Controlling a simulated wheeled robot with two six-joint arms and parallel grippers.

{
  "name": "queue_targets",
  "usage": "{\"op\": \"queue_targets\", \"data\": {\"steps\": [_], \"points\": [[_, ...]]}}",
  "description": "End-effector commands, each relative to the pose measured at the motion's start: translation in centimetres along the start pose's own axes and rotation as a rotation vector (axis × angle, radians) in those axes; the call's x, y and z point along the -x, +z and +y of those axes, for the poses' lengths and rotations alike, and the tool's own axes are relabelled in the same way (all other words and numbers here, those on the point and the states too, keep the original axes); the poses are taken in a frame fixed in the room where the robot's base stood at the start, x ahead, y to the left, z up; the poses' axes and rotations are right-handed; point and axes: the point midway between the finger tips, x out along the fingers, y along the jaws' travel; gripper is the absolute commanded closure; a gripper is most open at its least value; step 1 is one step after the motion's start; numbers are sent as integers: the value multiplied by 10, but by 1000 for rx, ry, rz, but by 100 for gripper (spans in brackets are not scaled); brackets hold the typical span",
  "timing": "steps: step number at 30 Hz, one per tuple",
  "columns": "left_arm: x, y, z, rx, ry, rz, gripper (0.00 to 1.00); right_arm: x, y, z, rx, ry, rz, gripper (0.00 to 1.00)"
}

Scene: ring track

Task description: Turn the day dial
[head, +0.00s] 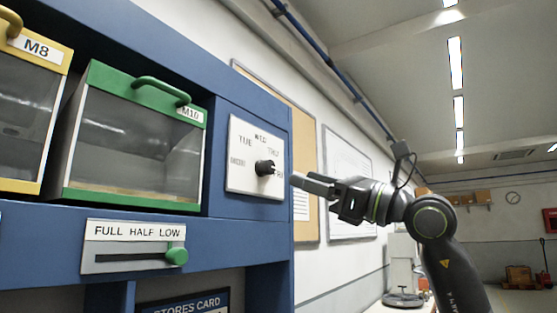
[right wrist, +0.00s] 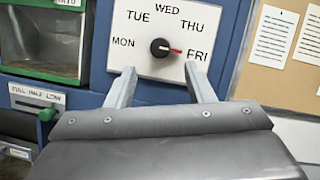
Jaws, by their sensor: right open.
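The day dial is a black knob (head: 265,168) on a white plate (head: 240,150) marked MON, TUE, WED, THU and FRI. In the right wrist view the knob (right wrist: 160,47) has a red pointer aimed right, toward FRI. My right gripper (head: 298,180) is to the right of the knob in the head view. In the right wrist view its two fingers (right wrist: 158,85) are spread apart below the knob, with nothing between them. The fingers do not appear to touch the knob. My left gripper is not in view.
A green-framed M10 bin (head: 135,135) and a yellow-framed M8 bin (head: 28,100) sit left of the dial in the blue cabinet (head: 225,235). A slider with a green knob (head: 177,256) is below. A notice board (right wrist: 280,60) hangs to the right.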

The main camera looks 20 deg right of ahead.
Motion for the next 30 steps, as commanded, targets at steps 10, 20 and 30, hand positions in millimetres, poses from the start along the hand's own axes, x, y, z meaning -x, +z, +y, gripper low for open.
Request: {"op": "queue_targets", "data": {"steps": [10,20,30], "points": [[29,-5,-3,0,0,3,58,-61,3,0,-3,2,-1,52],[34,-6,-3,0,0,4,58,-76,0,0,1,0,-1,52],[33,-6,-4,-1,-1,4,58,-75,0,0,0,0,0,74]]}}
